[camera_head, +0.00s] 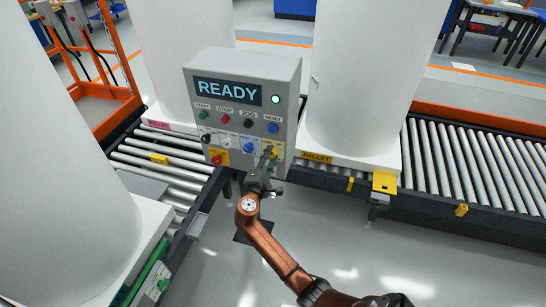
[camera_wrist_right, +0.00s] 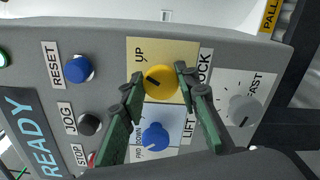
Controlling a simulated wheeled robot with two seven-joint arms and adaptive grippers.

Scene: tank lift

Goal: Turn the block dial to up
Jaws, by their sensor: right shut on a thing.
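The yellow block dial (camera_wrist_right: 161,80) sits on a cream plate with an UP label in the right wrist view. Its label beside it is partly hidden and reads "OCK". A short dark mark on the dial face slants. My right gripper (camera_wrist_right: 162,77) is shut on this dial, one green fingertip on each side. In the head view my right gripper (camera_head: 266,174) reaches the lower right of the grey control panel (camera_head: 290,85), largely covering the dial there. My left gripper is not in view.
A blue lift dial (camera_wrist_right: 154,136) sits close to the fingers, with a grey dial (camera_wrist_right: 243,110) beyond. The panel's screen (camera_head: 227,91) reads READY, and a red stop button (camera_head: 217,159) is lower left. Roller conveyors (camera_head: 470,165) and large white tanks (camera_head: 365,75) flank the panel.

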